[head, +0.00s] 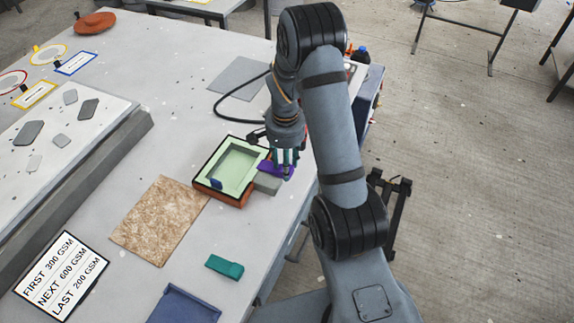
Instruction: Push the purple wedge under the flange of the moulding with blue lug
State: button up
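The moulding is a pale green tray-shaped piece (233,168) with a flange around its recess. It sits on an orange-brown mould (236,199) near the table's right edge. Its blue lug (216,184) is at the front left corner of the recess. The purple wedge (264,168) lies at the moulding's right side, partly hidden by my gripper (284,168). My gripper points down at the wedge's right part. Its fingers are small and overlap the wedge, so I cannot tell whether they hold it. Whether the wedge's tip is under the flange is also unclear.
A grey block (268,184) sits just in front of the wedge, beside the mould. A brown fibre mat (160,219) lies left of the mould. A teal-green wedge-like piece (224,266) and a blue tray (184,306) are nearer.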

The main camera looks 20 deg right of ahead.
aim_at(272, 168)
jog(key=shift+w+d, duration=0.1)
jog(key=shift+d, duration=0.05)
jog(key=shift+f, duration=0.1)
jog(key=shift+f+b, duration=0.4)
jog(key=shift+b, duration=0.35)
jog(key=f+b, duration=0.4)
jog(key=shift+w+a+f, duration=0.1)
jog(key=shift+a+f, duration=0.1)
jog(key=shift+w+a+f+b, duration=0.2)
jog(key=shift+f+b, duration=0.55)
jog(key=shift+b, duration=0.15)
jog(key=shift+b, duration=0.45)
jog(key=shift+w+a, duration=1.15)
jog(key=shift+a, duration=0.25)
dwell(2.2)
jog(key=o, duration=1.2)
jog(key=shift+f, duration=0.1)
